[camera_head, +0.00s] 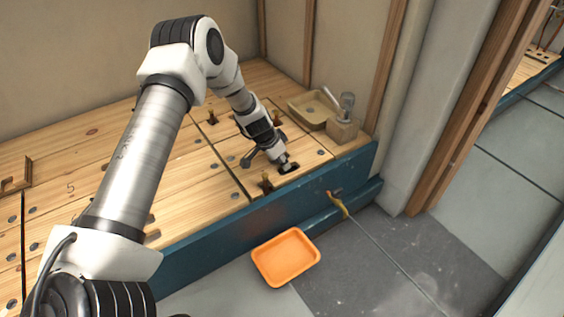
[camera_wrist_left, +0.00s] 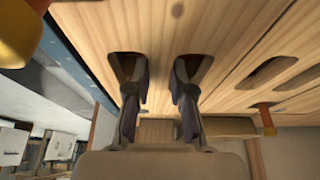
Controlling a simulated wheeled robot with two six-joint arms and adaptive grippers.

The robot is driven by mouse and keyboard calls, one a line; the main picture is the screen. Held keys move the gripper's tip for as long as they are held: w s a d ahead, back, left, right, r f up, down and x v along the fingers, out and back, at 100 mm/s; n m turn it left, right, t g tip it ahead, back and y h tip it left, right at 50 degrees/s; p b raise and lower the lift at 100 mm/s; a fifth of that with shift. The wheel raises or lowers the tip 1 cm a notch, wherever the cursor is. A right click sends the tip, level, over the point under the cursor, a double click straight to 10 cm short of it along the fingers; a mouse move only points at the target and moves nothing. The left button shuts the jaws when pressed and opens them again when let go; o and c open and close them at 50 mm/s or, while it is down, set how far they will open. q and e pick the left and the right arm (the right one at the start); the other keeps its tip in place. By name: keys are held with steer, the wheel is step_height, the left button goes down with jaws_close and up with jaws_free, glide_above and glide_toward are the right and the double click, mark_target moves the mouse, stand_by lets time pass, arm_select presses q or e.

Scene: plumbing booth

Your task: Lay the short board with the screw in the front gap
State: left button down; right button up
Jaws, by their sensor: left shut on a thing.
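The short board (camera_head: 305,155) is pale wood and lies at the front right end of the plank deck, behind the blue front beam. In the left wrist view its underside or top face (camera_wrist_left: 160,35) fills the upper middle, with a dark round spot that may be the screw. My left gripper (camera_head: 286,166) reaches down to it. In the left wrist view both fingers (camera_wrist_left: 160,78) enter two oval holes in the board, and the gripper is shut on it. The front gap is not clearly visible, and I cannot tell whether the board sits flush. My right gripper is out of view.
The blue beam (camera_head: 220,240) edges the deck. An orange tray (camera_head: 286,257) lies on the floor. A wall post is at right.

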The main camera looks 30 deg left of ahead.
arm_select(q)
steer(key=shift+f, duration=0.2)
stand_by(0.4)
steer(key=c, duration=0.9)
jaws_free()
steer(key=v, duration=1.2)
